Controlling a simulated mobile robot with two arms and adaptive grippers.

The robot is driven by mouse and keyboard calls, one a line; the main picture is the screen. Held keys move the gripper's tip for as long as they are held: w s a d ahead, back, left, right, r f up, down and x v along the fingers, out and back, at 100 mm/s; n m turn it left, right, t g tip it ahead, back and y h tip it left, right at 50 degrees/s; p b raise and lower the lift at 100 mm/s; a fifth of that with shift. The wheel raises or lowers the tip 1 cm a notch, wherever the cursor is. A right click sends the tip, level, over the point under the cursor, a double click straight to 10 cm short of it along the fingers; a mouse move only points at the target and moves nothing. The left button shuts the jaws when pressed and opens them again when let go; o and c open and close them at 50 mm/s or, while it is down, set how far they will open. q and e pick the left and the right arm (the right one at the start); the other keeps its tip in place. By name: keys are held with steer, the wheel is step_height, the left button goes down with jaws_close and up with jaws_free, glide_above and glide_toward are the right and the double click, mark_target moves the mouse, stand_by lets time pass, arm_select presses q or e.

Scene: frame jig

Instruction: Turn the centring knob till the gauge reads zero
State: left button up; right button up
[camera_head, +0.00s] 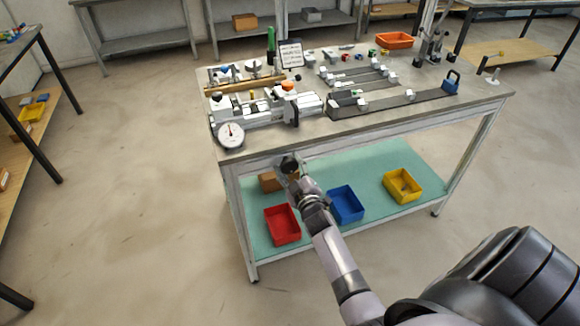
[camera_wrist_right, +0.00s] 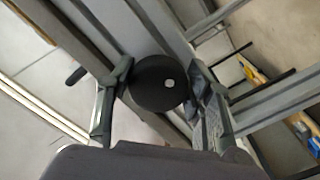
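My right gripper (camera_head: 289,171) is at the front edge of the bench, below the jig. In the right wrist view, a round black knob (camera_wrist_right: 157,84) with a white dot sits between the two fingers of this gripper (camera_wrist_right: 160,92). Both fingers appear to touch the knob's sides. In the head view the gripper mostly hides the knob. The white dial gauge (camera_head: 230,134) stands at the bench's front left corner. Its dark needle points roughly upward; the exact reading is too small to tell. My left gripper is not in view.
The bench top (camera_head: 330,128) carries the jig, clamps, rails and an orange tray (camera_head: 394,40). On the green lower shelf are a red bin (camera_head: 282,225), a blue bin (camera_head: 346,205) and a yellow bin (camera_head: 402,186). The floor to the left is clear.

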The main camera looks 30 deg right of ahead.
steer(key=o, duration=0.4)
steer(key=v, duration=1.2)
steer(key=shift+a+r, duration=0.1)
steer(key=s+a+f+m+g+y, duration=0.1)
steer(key=s+a+f+g, duration=0.25)
steer(key=f, duration=0.65)
steer(key=s+a+f+g+y, duration=0.1)
steer(key=s+a+f+g, duration=0.3)
steer(key=f, duration=0.6)
steer(key=s+a+f+m+g+y, duration=0.1)
steer(key=s+a+f, duration=0.3)
steer(key=f, duration=0.6)
steer(key=s+f+g, duration=0.2)
steer(key=s+f, duration=0.3)
steer(key=s, duration=0.5)
steer(key=s+f+g, duration=0.3)
steer(key=s+f, duration=0.1)
steer(key=s, duration=0.6)
steer(key=s+f+m+g+y, duration=0.1)
steer(key=s+f+g, duration=0.2)
steer(key=s, duration=0.7)
step_height(320, 180, down, 3)
steer(key=shift+r, duration=0.2)
